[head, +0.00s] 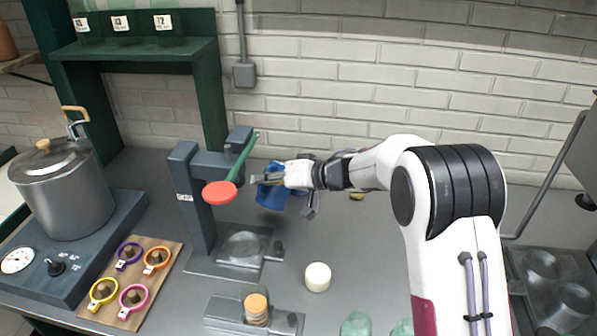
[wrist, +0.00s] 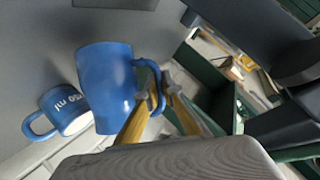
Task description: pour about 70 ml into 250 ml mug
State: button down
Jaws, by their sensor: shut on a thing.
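My gripper (wrist: 158,100) is shut on the handle of a plain-sided blue mug (wrist: 105,85) in the wrist view. A second blue mug (wrist: 64,112) shows beside it, with white lettering ending in "50 ml"; the first digit is unclear. In the head view my gripper (head: 268,178) is near the grey stand, with blue mug surface (head: 271,197) just below and behind it. I cannot tell there how much belongs to each mug. The inside of the held mug is hidden, so its contents do not show.
A grey stand (head: 196,212) with a round plate (head: 243,247) is left of my gripper, and a red disc (head: 219,192) on a green handle is close by.

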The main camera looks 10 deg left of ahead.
jog(key=shift+s+a+f+n+t+h, duration=0.15)
jog(key=shift+s+a+f+n+t, duration=0.25)
jog(key=shift+s, duration=0.2)
jog(key=shift+s+a+f+n+t+h, duration=0.15)
jog(key=shift+s+f+n+t+h, duration=0.1)
jog(key=shift+s+f+n, duration=0.3)
jog(key=shift+s+a+f+n+t+h, duration=0.1)
jog(key=shift+s+a+f+n+t, duration=0.2)
jog(key=shift+s, duration=0.35)
jog(key=shift+s+a+f+n+t, duration=0.1)
jog(key=shift+s+f+n+t, duration=0.15)
jog(key=shift+s+a+f, duration=0.1)
jog(key=shift+s+f, duration=0.1)
jog(key=shift+f, duration=0.05)
jog(key=shift+n, duration=0.3)
jog(key=shift+s+a+f+t, duration=0.1)
jog(key=shift+s+f+t, duration=0.1)
jog(key=shift+f+t, duration=0.1)
jog(key=shift+s+a+f+n+t+h, duration=0.1)
jog(key=shift+s+n+t+h, duration=0.05)
jog(key=shift+s+n+t, duration=0.15)
jog(key=shift+s+a+f+n+t+h, duration=0.1)
jog(key=shift+n+t+h, duration=0.1)
jog(key=shift+n, duration=0.2)
dwell(0.3)
